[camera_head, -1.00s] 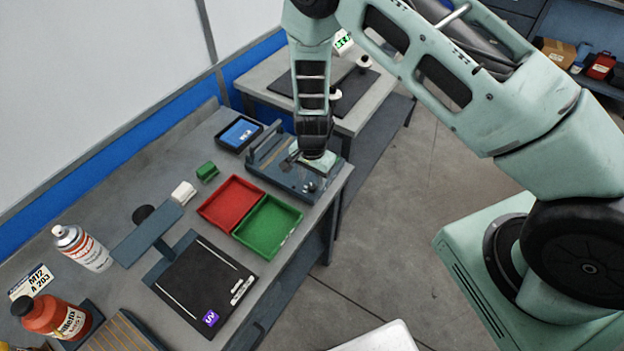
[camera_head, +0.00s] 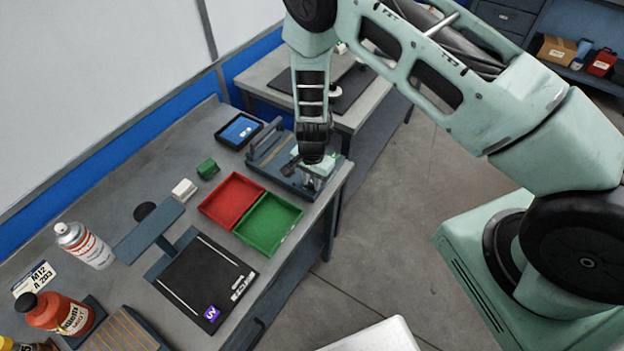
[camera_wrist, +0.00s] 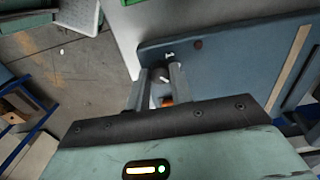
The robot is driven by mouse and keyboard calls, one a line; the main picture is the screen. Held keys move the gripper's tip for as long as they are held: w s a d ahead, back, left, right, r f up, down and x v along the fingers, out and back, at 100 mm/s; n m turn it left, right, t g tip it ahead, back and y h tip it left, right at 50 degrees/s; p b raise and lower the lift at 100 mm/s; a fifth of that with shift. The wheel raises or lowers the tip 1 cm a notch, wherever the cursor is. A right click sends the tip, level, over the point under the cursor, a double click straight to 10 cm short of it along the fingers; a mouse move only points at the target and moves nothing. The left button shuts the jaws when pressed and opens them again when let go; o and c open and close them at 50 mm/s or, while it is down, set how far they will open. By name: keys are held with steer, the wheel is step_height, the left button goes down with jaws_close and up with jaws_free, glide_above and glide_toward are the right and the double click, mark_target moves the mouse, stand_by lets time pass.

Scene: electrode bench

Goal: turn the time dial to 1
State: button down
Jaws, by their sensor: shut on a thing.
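A blue-grey bench device (camera_head: 284,172) with a lever arm stands at the far right end of the workbench; its flat top (camera_wrist: 235,75) fills the right of the wrist view. My gripper (camera_head: 317,182) points down over the device's near right corner. In the wrist view my gripper (camera_wrist: 161,76) has its two fingers on either side of a small dark dial (camera_wrist: 161,90), shut on it. A pale mark and a bit of orange show between the fingers. The dial's setting cannot be read, and the fingers hide most of it.
A red tray (camera_head: 231,200) and a green tray (camera_head: 268,224) stand in front of the device. A black plate with a UV label (camera_head: 205,282) and a spray can (camera_head: 84,245) are nearer. A second table (camera_head: 366,112) stands beyond.

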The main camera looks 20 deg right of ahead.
steer(key=shift+n, duration=0.3)
steer(key=n+b, duration=0.3)
steer(key=shift+f+n, duration=0.15)
steer(key=shift+n, duration=0.15)
steer(key=n+b, duration=0.3)
steer(key=n, duration=0.1)
steer(key=shift+n, duration=0.3)
steer(key=n+b, duration=0.2)
steer(key=n, duration=0.2)
steer(key=shift+n, duration=0.3)
steer(key=shift+r+n+b, duration=0.2)
steer(key=shift+n+b, duration=0.85)
steer(key=shift+n, duration=1.15)
steer(key=c, duration=1.2)
jaws_free()
steer(key=shift+c, duration=0.2)
steer(key=shift+r, duration=0.1)
